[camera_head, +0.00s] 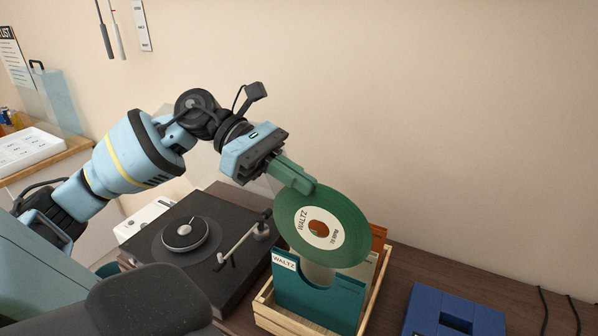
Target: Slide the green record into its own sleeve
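The green record (352,222) has a white label reading WALTZ and a brown centre. My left gripper (300,180) is shut on its upper left edge and holds it tilted above the wooden crate (284,322). A teal sleeve (318,295) with a WALTZ tag stands in the crate, its notched mouth facing up. The record's lower edge is at the sleeve's mouth, with the pale inside showing below it. I cannot tell whether the edge is inside or just above. My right gripper is not in view.
An orange sleeve (379,238) shows behind the record in the crate. A black turntable (185,235) with its tonearm stands left of the crate. A blue box (455,312) is at the right. Dark counter lies bare between crate and blue box.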

